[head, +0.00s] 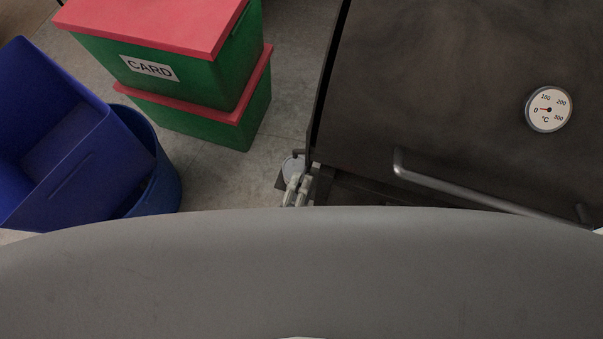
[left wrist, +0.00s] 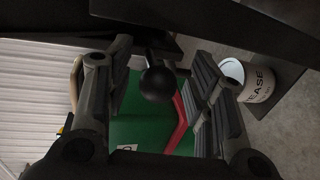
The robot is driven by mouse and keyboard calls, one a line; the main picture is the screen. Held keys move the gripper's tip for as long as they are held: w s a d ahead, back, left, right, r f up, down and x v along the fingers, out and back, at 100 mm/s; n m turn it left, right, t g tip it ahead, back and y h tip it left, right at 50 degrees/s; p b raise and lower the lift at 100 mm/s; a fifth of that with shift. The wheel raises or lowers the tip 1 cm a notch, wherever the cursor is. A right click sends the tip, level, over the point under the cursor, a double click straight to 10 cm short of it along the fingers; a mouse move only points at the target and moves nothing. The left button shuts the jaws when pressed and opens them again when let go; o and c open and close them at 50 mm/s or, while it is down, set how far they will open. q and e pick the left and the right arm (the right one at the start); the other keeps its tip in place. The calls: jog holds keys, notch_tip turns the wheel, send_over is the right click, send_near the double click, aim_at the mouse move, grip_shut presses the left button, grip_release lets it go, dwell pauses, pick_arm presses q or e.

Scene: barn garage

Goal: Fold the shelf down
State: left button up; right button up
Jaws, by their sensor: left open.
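In the head view a thin dark edge (head: 329,75) runs along the grill's left side. My right gripper is not in view.
A white grease bucket (left wrist: 245,82) stands beyond the right finger. Stacked green boxes with red lids (head: 190,75) and blue bins (head: 70,140) stand left of the grill. Bare floor (head: 210,175) lies between. The grill has a bar handle (head: 480,188) and a thermometer (head: 548,109).

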pick_arm(q)
jog(key=v, duration=1.2)
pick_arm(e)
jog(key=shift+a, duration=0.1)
pick_arm(q)
jog(key=shift+w, duration=0.1)
